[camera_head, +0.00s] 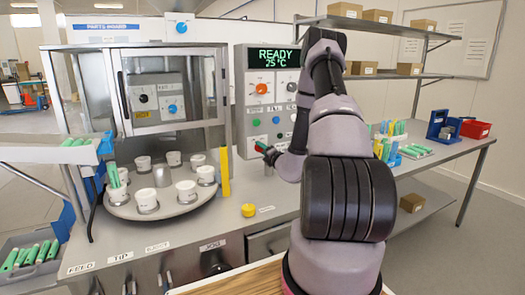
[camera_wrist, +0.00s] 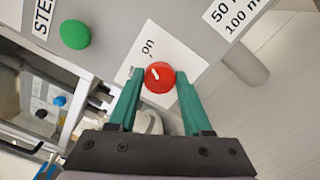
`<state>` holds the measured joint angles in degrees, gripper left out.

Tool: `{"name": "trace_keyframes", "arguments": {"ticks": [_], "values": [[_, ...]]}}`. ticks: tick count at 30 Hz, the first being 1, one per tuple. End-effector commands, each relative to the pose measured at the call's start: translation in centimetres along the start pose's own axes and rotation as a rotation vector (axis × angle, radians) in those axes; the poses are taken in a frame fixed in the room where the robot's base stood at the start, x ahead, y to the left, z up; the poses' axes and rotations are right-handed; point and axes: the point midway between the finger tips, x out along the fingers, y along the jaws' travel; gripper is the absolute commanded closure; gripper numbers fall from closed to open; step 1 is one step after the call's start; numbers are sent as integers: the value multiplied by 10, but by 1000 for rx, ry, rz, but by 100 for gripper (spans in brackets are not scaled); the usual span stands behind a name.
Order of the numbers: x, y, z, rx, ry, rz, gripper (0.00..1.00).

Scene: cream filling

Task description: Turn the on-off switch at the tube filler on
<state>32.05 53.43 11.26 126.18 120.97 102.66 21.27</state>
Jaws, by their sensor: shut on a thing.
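The on-off switch is a round red knob with a white pointer line (camera_wrist: 159,77), seen in the wrist view on a white label marked "on". The pointer line is short and sits toward the knob's upper left. My gripper (camera_wrist: 160,85) has its two green fingers on either side of the knob, shut on it. In the head view my gripper (camera_head: 264,149) reaches the lower front of the tube filler's control panel (camera_head: 241,85), whose display reads "READY 25 °C". My arm covers the right part of the panel there, and the switch is hard to make out.
A green button (camera_wrist: 75,34) lies close to the switch. In the head view a turntable with several white cups (camera_head: 170,207) stands left of my gripper. A yellow post (camera_head: 224,172) and a yellow button (camera_head: 248,210) are between them. Tube racks stand on the right bench.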

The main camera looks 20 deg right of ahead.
Motion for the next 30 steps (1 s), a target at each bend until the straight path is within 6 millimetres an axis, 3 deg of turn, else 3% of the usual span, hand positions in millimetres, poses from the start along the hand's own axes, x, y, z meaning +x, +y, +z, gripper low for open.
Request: {"name": "trace_keyframes", "arguments": {"ticks": [5,6,8,20,30], "values": [[-1,-1,0,1,-2,-2,100],[-1,-1,0,1,-2,-2,39],[0,-1,0,1,-2,-2,22],[-7,-1,0,0,-1,-2,22],[-70,-2,0,1,-1,-5,22]]}}
